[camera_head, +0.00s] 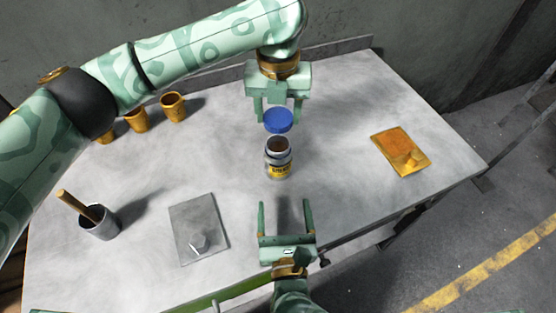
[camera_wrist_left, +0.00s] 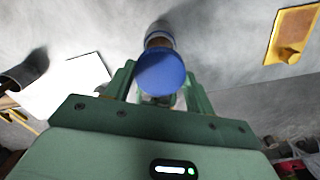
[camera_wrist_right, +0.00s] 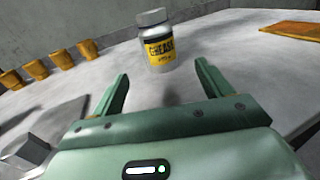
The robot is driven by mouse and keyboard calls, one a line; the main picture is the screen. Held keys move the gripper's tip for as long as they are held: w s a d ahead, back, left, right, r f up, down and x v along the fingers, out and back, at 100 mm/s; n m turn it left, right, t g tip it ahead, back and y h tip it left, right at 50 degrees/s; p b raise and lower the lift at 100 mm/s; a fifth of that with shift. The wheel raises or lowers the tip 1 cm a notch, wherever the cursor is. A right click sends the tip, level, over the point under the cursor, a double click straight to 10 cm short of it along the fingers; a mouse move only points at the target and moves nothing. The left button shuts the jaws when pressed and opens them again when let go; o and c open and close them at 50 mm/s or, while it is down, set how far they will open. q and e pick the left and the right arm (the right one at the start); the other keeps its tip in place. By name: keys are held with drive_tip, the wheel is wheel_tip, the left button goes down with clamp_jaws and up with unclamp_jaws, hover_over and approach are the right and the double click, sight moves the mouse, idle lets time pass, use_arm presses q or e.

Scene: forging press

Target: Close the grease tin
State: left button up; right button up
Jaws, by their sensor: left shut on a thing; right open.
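The grease tin (camera_head: 279,167) stands upright near the middle of the table, its top open and brown inside. It has a yellow and black label, readable in the right wrist view (camera_wrist_right: 158,48). The blue round lid (camera_head: 278,120) is between the fingers of my left gripper (camera_head: 278,113), which is shut on it. The lid is apart from the tin, on its far side in the head view. In the left wrist view the lid (camera_wrist_left: 162,73) partly covers the tin (camera_wrist_left: 160,38). My right gripper (camera_head: 285,208) is open and empty, on the near side of the tin, its fingers pointing toward it.
Several orange cups (camera_head: 173,106) stand at the back left. A grey cup (camera_head: 100,226) with a wooden handle (camera_head: 76,204) and a grey plate (camera_head: 186,217) bearing a small grey block are at left. An orange plate (camera_head: 391,142) lies at right. Table around the tin is clear.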

drive_tip(key=w, duration=0.8)
drive_tip(key=w+a, duration=0.1)
drive_tip(key=w, duration=0.3)
drive_tip(key=shift+d, duration=0.1)
drive_tip(key=c, duration=1.3)
use_arm(q)
hover_over(280, 149)
drive_tip(key=shift+f, duration=2.5)
drive_tip(key=shift+f, duration=0.1)
drive_tip(key=shift+f, duration=0.8)
drive_tip(key=shift+f, duration=0.55)
